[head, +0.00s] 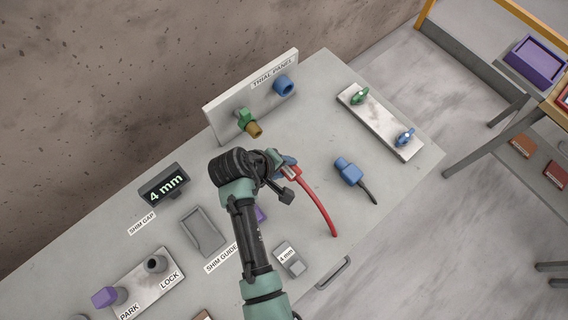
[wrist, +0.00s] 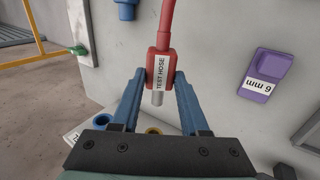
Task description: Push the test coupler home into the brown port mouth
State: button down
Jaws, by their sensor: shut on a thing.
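The test coupler is a red block labelled TEST HOSE (wrist: 159,70) with a metal tip and a red hose (head: 316,203). My gripper (head: 288,166) is shut on it; in the wrist view its blue fingers (wrist: 160,80) grip both sides. The brown port mouth (head: 254,129) projects from the white trial panel (head: 228,110), beside a green valve handle (head: 244,117). The coupler is apart from the port, to its lower right in the head view. In the wrist view only part of the brown mouth (wrist: 152,131) shows behind my gripper.
A blue port (head: 283,86) sits on the same panel, right of the brown one. A blue connector (head: 348,171) with a dark cable lies right of the hose. A plate with green and blue handles (head: 378,121) is at the right. A purple 6 mm block (wrist: 265,75) lies nearby.

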jog(key=shift+w+a+b, duration=0.65)
jog(key=shift+w+a, duration=0.2)
jog(key=shift+w, duration=0.35)
jog(key=shift+w+a+b, duration=0.6)
jog(key=shift+w+a, duration=0.25)
jog(key=shift+w, duration=0.3)
jog(key=shift+r+p, duration=0.1)
jog(key=shift+p, duration=0.5)
jog(key=shift+w+a+b, duration=0.6)
jog(key=shift+w+b, duration=0.05)
jog(key=shift+w, duration=0.2)
jog(key=shift+w+a+b, duration=0.6)
jog(key=shift+w+b, duration=0.05)
jog(key=shift+w, duration=0.15)
dwell(0.3)
jog(key=shift+c, duration=1.7)
grip_release()
jog(key=b+v, duration=0.1)
jog(key=v, duration=1.2)
jog(key=shift+b, duration=0.4)
